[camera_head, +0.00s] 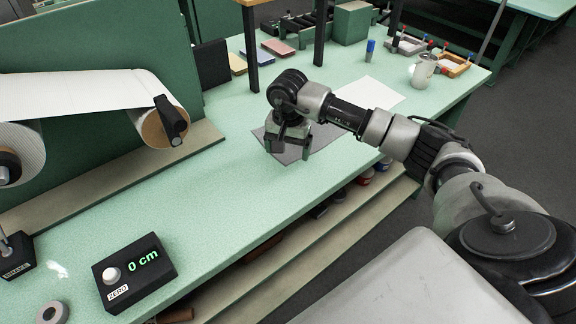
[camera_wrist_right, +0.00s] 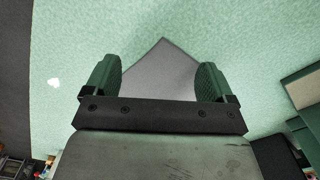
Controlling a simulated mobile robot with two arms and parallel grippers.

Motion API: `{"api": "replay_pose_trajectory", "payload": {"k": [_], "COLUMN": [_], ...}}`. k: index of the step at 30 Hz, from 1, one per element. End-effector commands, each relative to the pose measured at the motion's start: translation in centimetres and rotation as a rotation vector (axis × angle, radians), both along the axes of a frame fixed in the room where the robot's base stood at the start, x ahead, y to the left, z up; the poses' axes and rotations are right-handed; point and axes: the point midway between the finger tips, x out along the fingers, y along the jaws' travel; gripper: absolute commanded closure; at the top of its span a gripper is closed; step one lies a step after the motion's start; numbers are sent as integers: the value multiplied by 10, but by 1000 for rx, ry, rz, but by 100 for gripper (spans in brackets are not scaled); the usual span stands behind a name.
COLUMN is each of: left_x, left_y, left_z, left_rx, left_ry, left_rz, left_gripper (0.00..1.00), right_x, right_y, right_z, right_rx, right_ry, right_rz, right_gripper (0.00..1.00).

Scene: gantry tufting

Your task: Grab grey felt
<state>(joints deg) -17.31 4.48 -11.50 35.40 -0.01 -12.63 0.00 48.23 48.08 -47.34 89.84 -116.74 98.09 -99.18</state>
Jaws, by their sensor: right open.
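The grey felt is a flat dark grey sheet (camera_head: 322,133) lying on the light green table, partly hidden under my right gripper in the head view. In the right wrist view the grey felt (camera_wrist_right: 162,72) shows between the fingers, one corner pointing up the picture. My right gripper (camera_head: 288,150) hangs over the felt, pointing down. In the right wrist view its two green-padded fingers (camera_wrist_right: 160,80) are spread apart with nothing held between them. I cannot tell how far above the felt they are. My left gripper is not in view.
A white sheet (camera_head: 369,94) lies beyond the felt. A black box reading 0 cm (camera_head: 136,272) sits at the front left, below the paper rolls (camera_head: 160,118). Dark posts rise at the back.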

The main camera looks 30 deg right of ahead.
Motion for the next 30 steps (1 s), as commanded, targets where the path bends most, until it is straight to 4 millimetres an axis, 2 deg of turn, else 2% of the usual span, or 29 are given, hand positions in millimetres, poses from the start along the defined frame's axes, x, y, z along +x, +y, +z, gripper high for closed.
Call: {"api": "replay_pose_trajectory", "payload": {"k": [1, 4, 15, 30], "left_x": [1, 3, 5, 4], "left_y": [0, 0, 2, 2], "left_z": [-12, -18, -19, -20], "left_rx": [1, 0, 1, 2], "left_ry": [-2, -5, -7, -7], "left_rz": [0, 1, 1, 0], "left_gripper": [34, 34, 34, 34], "right_x": [0, 0, 0, 0], "right_y": [0, 0, 0, 0], "right_z": [-13, -21, -24, -24], "right_rx": [-1, 0, 1, 0], "right_ry": [-1, -1, 1, 2], "right_rz": [0, -1, -1, -1], "right_gripper": [15, 15, 15, 52]}}
